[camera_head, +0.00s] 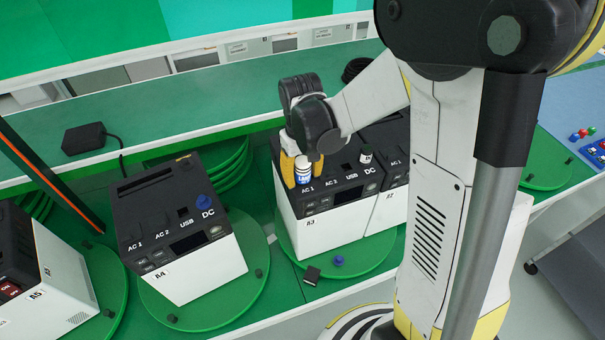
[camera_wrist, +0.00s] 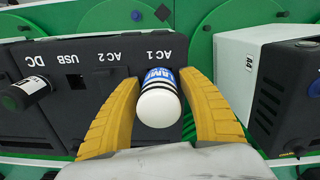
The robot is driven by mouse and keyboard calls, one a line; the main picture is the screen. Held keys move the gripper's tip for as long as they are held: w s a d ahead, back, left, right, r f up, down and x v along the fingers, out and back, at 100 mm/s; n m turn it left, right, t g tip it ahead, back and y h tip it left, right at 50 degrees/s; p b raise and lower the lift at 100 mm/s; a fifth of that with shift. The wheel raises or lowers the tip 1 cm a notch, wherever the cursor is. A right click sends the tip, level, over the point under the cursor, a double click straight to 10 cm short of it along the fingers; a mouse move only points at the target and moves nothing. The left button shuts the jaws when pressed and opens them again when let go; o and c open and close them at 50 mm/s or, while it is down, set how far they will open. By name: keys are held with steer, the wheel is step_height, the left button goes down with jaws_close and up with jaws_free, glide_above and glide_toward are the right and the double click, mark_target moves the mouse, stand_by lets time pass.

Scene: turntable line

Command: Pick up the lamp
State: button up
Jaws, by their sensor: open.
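The lamp (camera_wrist: 158,98) is a small cylinder with a white rounded top, a blue lettered band and dark rings. It stands at the AC 1 spot on the black top of the box A3 (camera_head: 322,222). In the head view the lamp (camera_head: 303,174) shows beside the yellow fingers. My gripper (camera_wrist: 160,118) is open, with one yellow finger on each side of the lamp. In the wrist view gaps show between the lamp and both fingers. My gripper (camera_head: 297,170) points down over the box in the head view. The lamp's lower end is partly hidden.
A black cylinder (camera_wrist: 28,93) stands near DC on the same box; it also shows in the head view (camera_head: 366,155). Box A4 (camera_head: 205,270) stands to the left on its own green turntable (camera_head: 262,262). A blue knob (camera_head: 338,260) and a small black block (camera_head: 312,275) lie in front.

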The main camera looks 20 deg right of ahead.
steer(key=shift+s, duration=0.1)
jaws_close()
steer(key=shift+r, duration=0.15)
